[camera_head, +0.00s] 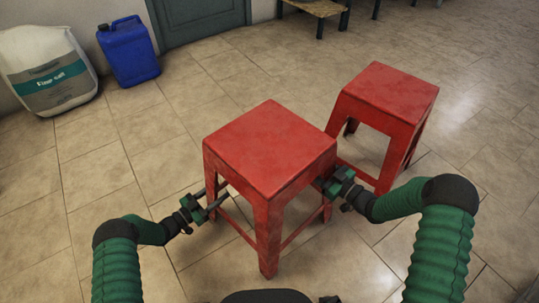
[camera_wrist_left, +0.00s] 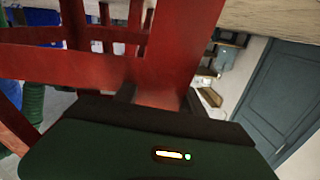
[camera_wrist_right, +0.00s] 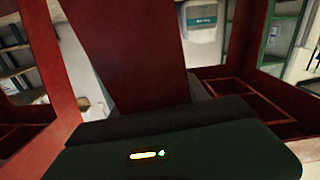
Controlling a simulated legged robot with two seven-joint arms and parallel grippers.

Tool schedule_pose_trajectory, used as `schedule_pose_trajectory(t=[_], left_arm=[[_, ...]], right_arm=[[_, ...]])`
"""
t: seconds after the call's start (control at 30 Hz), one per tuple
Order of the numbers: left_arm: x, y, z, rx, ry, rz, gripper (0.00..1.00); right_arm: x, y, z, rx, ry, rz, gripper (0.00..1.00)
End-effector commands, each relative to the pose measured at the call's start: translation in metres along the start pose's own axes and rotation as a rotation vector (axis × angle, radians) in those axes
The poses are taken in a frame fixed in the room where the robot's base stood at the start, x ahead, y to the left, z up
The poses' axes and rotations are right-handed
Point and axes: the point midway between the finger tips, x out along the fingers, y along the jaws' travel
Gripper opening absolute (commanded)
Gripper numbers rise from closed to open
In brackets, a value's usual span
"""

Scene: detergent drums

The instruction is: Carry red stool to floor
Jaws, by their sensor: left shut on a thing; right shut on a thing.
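A red stool (camera_head: 270,146) is upright between my two grippers, in the middle of the head view. My left gripper (camera_head: 217,199) is shut on a leg at the stool's left side. In the left wrist view that red leg (camera_wrist_left: 182,50) runs between the fingers. My right gripper (camera_head: 326,184) is at the stool's right side, shut on another leg, which shows between the fingers in the right wrist view (camera_wrist_right: 125,50). The fingertips there are partly hidden by the stool. I cannot tell whether the stool's feet touch the floor.
A second red stool (camera_head: 397,93) stands close behind on the right. A blue canister (camera_head: 128,52) and a white and teal sack (camera_head: 47,72) stand by the wall at the far left. A low wooden bench (camera_head: 318,8) is at the back. Tiled floor (camera_head: 90,190) is clear on the left.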

Motion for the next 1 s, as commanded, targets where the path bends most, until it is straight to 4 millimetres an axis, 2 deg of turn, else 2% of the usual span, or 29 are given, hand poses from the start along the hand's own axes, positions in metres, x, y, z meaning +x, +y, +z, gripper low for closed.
schedule_pose_trajectory(t=[0.47,1.0], left_arm=[[0.000,-0.006,-0.051,0.001,0.002,-0.002,0.00],[-0.001,-0.007,-0.051,0.000,0.002,-0.003,0.00]], right_arm=[[0.000,0.005,-0.051,0.000,0.003,0.000,0.00],[-0.001,0.006,-0.051,0.000,0.003,0.001,0.00]])
